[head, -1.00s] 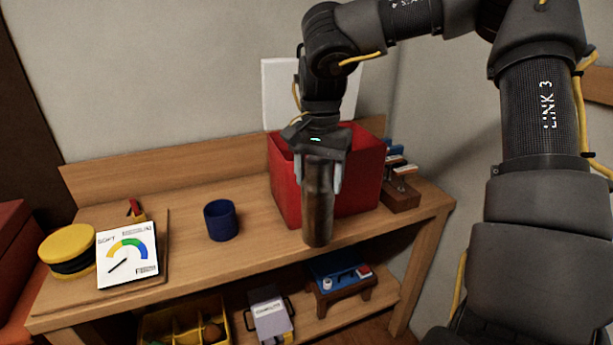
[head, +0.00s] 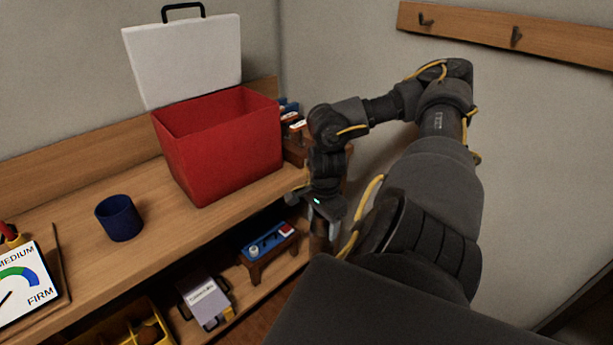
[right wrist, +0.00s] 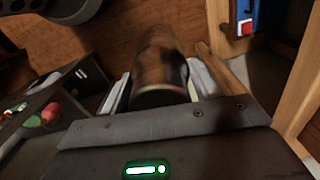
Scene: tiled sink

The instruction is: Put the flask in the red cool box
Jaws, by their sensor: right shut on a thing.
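The red cool box (head: 225,150) stands on the bench top with its white lid (head: 185,58) raised open at the back. My right gripper (head: 322,215) is shut on the flask (head: 319,238), off the bench's front right edge, to the right of and lower than the box. The flask is dark brown and mostly hidden by my gripper and arm in the head view. The right wrist view shows the flask (right wrist: 160,65) between the two pale fingers. My left gripper is not in view.
A blue cup (head: 119,218) stands left of the box. A small rack (head: 296,138) sits close to the box's right side. The lower shelf holds a blue-topped stand (head: 268,243), a grey labelled case (head: 206,302) and a yellow bin (head: 120,330). A hook rail (head: 490,32) is on the right wall.

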